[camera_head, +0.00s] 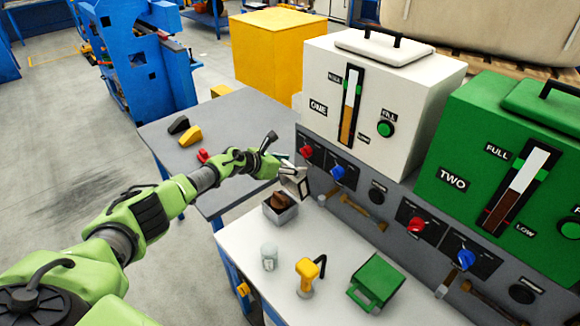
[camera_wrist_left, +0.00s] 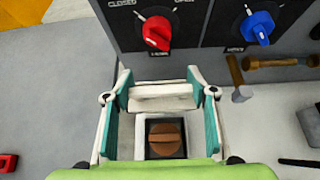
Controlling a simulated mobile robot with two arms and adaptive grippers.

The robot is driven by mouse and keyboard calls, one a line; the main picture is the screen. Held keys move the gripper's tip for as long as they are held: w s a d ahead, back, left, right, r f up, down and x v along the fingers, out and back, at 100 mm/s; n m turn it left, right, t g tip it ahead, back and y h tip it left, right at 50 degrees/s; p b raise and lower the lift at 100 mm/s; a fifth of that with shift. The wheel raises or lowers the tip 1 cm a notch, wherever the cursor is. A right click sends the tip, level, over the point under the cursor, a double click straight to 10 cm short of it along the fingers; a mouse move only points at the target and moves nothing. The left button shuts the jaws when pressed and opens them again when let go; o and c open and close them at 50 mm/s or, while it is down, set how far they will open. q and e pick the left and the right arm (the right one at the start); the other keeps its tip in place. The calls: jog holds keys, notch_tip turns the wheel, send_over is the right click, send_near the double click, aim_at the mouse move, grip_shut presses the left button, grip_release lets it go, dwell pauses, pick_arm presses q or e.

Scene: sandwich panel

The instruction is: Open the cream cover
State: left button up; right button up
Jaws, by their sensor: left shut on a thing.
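The cream cover (camera_head: 297,184) stands raised at the back of a small open box (camera_head: 281,214) at the left end of the white bench. A brown knob (camera_head: 281,201) shows inside the box. My left gripper (camera_head: 288,172) is at the cover, above and behind the knob. In the left wrist view the teal fingers of my left gripper (camera_wrist_left: 162,98) sit on both sides of the cream cover (camera_wrist_left: 162,91), shut on it. The brown knob (camera_wrist_left: 166,138) is uncovered just below. My right gripper is not in view.
A panel with a red knob (camera_head: 306,151) and a blue knob (camera_head: 337,172) rises close behind, under the white machine (camera_head: 365,80). A clear jar (camera_head: 269,257), a yellow-handled item (camera_head: 307,276) and a green box (camera_head: 376,283) stand in front on the bench.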

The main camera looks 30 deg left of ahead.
pick_arm(q)
jog(key=shift+r, duration=0.15)
jog(key=o, duration=1.6)
jog(key=v, duration=1.1)
jog(key=shift+s+a+r, duration=0.15)
jog(key=shift+s, duration=0.2)
